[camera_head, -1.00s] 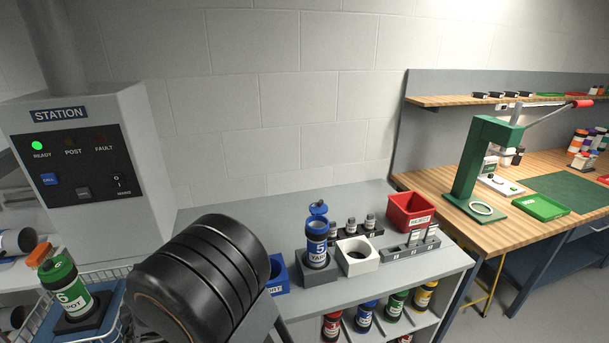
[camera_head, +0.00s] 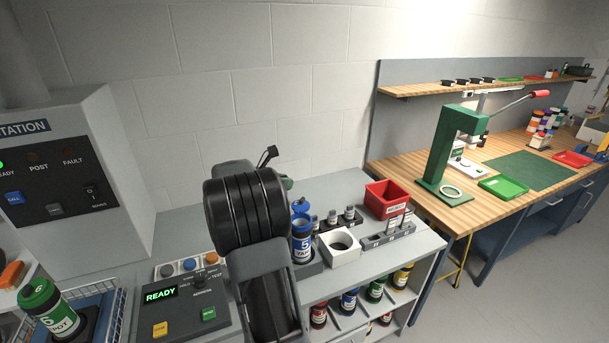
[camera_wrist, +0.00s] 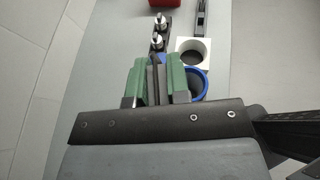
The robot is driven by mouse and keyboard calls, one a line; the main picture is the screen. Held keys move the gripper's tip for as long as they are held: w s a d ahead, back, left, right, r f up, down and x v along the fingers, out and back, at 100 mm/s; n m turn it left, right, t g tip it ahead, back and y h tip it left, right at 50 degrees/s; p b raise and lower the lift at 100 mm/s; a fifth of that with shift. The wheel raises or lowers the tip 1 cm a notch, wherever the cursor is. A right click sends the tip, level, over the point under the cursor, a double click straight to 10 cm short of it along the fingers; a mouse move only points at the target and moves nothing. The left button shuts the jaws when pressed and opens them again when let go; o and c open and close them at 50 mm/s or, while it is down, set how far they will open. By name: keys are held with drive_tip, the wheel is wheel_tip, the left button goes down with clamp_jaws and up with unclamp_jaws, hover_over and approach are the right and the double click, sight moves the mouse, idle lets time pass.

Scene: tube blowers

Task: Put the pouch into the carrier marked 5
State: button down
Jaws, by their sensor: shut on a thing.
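The blue carrier marked 5 (camera_head: 302,246) stands upright in a dark holder on the grey bench. Its open blue mouth shows in the wrist view (camera_wrist: 201,84), just right of my gripper (camera_wrist: 159,68). The green jaws of my gripper are shut on a thin grey thing, which I take to be the pouch (camera_wrist: 157,84). In the head view my black wrist hides most of the gripper; only a bit of green finger (camera_head: 287,183) shows, left of and above the carrier. The pouch is hidden there.
A white block with a round hole (camera_head: 340,258) stands right of the carrier, with small grey-topped vials behind. A red bin (camera_head: 386,200) is beyond. A READY control box (camera_head: 183,315) is at left. A green-capped carrier marked 6 (camera_head: 60,317) is lower left.

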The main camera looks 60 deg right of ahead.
drive_tip(key=s+d+r+m+g+y, duration=0.1)
drive_tip(key=s+d+m+g, duration=0.15)
drive_tip(key=s, duration=0.25)
drive_tip(key=b, duration=0.3)
hover_over(304, 210)
drive_tip(key=s+a, duration=0.2)
drive_tip(key=a, duration=0.1)
drive_tip(key=shift+w+d+f, duration=0.1)
drive_tip(key=shift+d+f, duration=0.05)
drive_tip(key=shift+f, duration=1)
drive_tip(key=shift+w+d+f, duration=0.1)
drive_tip(key=shift+f, duration=1.05)
drive_tip(key=shift+a+y+p, duration=0.15)
drive_tip(key=shift+y+p, duration=0.15)
drive_tip(key=shift+p, duration=0.05)
drive_tip(key=shift+f, duration=0.1)
drive_tip(key=shift+f+b, duration=2.15)
drive_tip(key=shift+f, duration=1.2)
drive_tip(key=c, duration=1)
unclamp_jaws()
